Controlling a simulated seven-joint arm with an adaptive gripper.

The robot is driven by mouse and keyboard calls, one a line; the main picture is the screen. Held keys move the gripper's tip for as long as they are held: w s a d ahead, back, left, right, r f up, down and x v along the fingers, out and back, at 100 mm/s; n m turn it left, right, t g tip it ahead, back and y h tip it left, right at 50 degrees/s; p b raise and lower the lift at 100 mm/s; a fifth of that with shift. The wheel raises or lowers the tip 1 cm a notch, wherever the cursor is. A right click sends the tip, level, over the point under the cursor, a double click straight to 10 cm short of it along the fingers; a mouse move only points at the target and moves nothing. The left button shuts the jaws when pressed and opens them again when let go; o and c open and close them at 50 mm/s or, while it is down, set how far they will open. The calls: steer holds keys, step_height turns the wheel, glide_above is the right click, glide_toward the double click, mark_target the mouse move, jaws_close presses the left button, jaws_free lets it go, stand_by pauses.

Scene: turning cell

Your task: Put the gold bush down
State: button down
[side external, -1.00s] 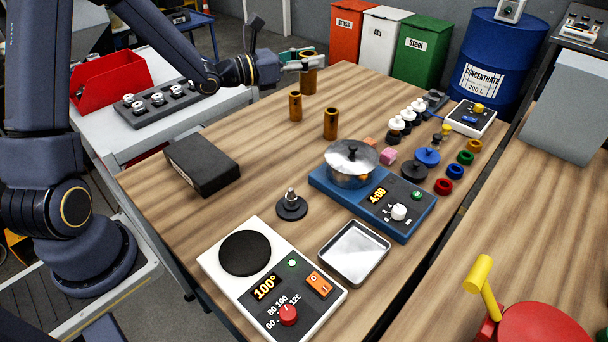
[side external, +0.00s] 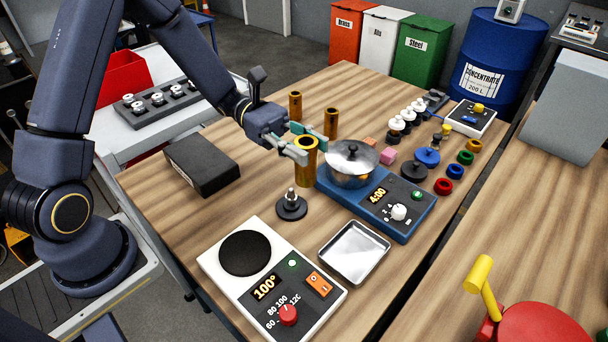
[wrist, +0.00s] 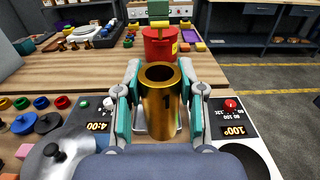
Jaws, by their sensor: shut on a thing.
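The gold bush (side external: 305,168) is an upright hollow cylinder held in my gripper (side external: 297,146). In the wrist view the gold bush (wrist: 161,105) stands between the two teal-padded fingers of my gripper (wrist: 161,98), which are shut on its sides. A dark mark shows on its near wall.
Two more gold cylinders (side external: 331,123) stand farther back. The lidded pot (side external: 351,163) sits on a blue timer unit (side external: 385,214) close to the right. A metal tray (side external: 354,252) and a white hotplate (side external: 271,283) lie in front. A black box (side external: 201,164) is at left.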

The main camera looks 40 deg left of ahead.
steer(key=s+a+f+m+g+y, duration=0.1)
steer(key=s+f+m+g+y, duration=0.1)
steer(key=s+f+m+g, duration=0.4)
steer(key=s+a+m+g+y, duration=1.25)
steer(key=a+m+y, duration=0.2)
steer(key=y, duration=0.45)
steer(key=w+a+r+m+t+y, duration=0.2)
steer(key=a+r+m+t+y, duration=0.15)
steer(key=a+y, duration=0.3)
steer(key=w+a+r+m+t+y, duration=0.2)
steer(key=a+r+m+t+y, duration=0.1)
steer(key=a+m+t+y, duration=0.3)
steer(key=w+a+r+m+t+y, duration=0.35)
steer(key=w+r+m+t, duration=0.25)
steer(key=w+r+t, duration=0.35)
steer(key=shift+g+h, duration=0.25)
steer(key=shift+h, duration=0.25)
steer(key=f, duration=1.9)
steer(key=shift+s+a+f, duration=0.1)
steer(key=shift+a+f, duration=0.1)
steer(key=shift+a, duration=0.2)
